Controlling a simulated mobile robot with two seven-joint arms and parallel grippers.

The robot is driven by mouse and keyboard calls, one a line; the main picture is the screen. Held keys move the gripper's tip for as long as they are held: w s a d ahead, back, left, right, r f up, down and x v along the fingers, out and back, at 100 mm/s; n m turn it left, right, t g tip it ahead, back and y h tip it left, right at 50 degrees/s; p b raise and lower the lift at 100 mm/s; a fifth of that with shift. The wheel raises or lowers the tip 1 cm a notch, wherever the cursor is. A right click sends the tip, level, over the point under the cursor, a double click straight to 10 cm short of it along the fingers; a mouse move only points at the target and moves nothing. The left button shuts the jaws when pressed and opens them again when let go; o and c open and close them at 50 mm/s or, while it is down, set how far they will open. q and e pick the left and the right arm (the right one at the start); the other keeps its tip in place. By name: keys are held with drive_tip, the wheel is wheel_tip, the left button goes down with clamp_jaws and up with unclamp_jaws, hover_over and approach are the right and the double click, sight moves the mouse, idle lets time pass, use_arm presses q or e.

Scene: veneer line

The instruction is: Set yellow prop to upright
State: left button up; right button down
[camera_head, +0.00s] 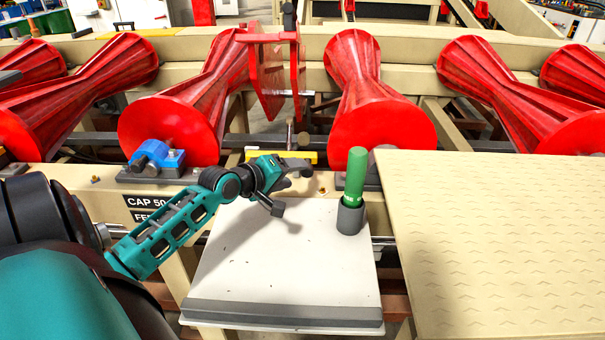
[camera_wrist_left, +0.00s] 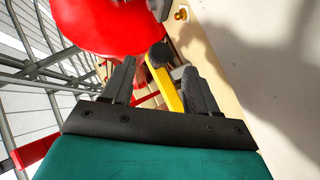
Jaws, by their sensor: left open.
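The yellow prop (camera_head: 309,156) lies flat as a short bar along the frame edge in the head view, below the red rollers. My left gripper (camera_head: 290,188) is open in front of it and partly hides it. In the left wrist view, the yellow prop (camera_wrist_left: 167,92) shows between the two open dark fingers of my left gripper (camera_wrist_left: 158,86). A dark round knob overlaps the prop's far end there. I cannot tell whether a finger touches the prop. My right gripper is in neither view.
A white board (camera_head: 285,265) lies below the gripper, with a green cylinder in a grey holder (camera_head: 351,216) at its right. A blue clamp-like part (camera_head: 157,156) sits left. Red ribbed rollers (camera_head: 383,115) line the back. A large cream veneer sheet (camera_head: 500,240) covers the right.

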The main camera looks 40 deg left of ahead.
sight(303, 172)
use_arm(q)
drive_tip(key=shift+b+x, duration=0.3)
drive_tip(key=shift+x, duration=2.2)
clamp_jaws()
